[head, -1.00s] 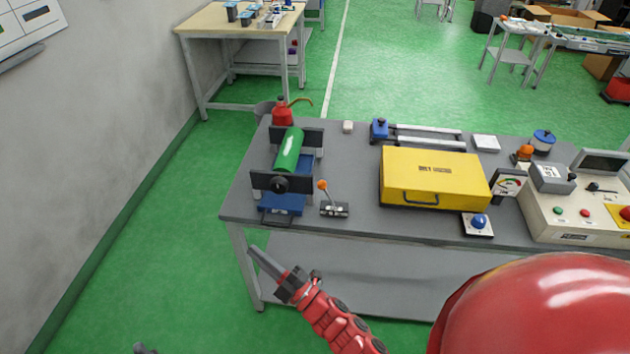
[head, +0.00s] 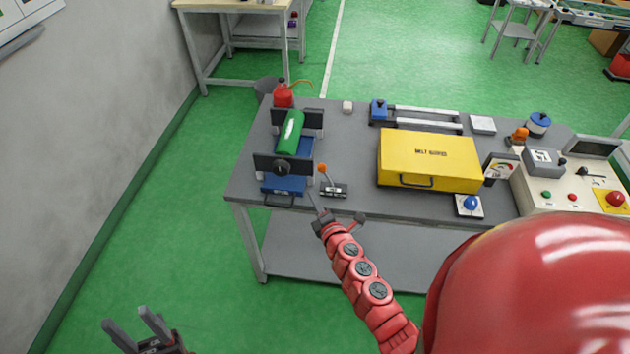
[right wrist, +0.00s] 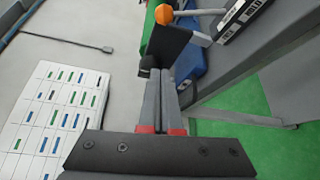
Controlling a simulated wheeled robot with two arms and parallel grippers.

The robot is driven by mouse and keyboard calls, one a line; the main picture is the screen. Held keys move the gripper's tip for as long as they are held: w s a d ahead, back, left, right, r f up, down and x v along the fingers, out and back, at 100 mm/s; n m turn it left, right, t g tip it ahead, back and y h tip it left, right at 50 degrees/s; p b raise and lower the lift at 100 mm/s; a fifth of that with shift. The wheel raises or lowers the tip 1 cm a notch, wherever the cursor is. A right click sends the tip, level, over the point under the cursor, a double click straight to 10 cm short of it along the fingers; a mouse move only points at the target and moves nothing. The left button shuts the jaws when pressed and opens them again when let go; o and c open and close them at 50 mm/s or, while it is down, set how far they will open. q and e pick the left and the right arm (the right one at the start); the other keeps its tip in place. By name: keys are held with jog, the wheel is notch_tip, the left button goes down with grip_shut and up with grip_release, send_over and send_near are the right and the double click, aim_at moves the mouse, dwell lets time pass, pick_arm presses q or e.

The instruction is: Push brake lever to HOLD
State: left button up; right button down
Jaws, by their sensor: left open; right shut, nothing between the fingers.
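The brake lever (head: 323,170) has an orange ball knob on a thin stalk. Its small dark base (head: 334,190) sits near the front edge of the grey table. The knob also shows at the top of the right wrist view (right wrist: 164,14), beside the labelled base (right wrist: 243,14). My right gripper (head: 312,195) is shut and empty, with its fingertips just in front and left of the lever base. I see no contact with the lever. In the right wrist view its fingers (right wrist: 160,76) point towards the lever area. My left gripper (head: 130,318) is open, low at the left, away from the table.
Left of the lever stands a blue fixture (head: 283,184) with dark plates and a green roll (head: 290,132). A yellow case (head: 430,160) lies to the right. Bare table separates lever and case.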

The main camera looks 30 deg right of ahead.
aim_at(327, 176)
jog(key=w+d, duration=0.1)
jog(key=w, duration=0.2)
jog(key=w+d+p, duration=0.1)
jog(key=w, duration=0.1)
jog(key=w+d, duration=0.1)
jog(key=w, duration=0.2)
jog(key=shift+w+d+f, duration=0.1)
jog(key=shift+w+d, duration=0.15)
jog(key=shift+w, duration=0.1)
jog(key=shift+s+d+p, duration=0.3)
jog(key=shift+d+p, duration=0.1)
jog(key=shift+w, duration=0.1)
jog(key=shift+s+d+b, duration=0.1)
jog(key=shift+s+b, duration=0.1)
jog(key=shift+b, duration=0.25)
jog(key=shift+d+m, duration=0.1)
jog(key=shift+m, duration=0.2)
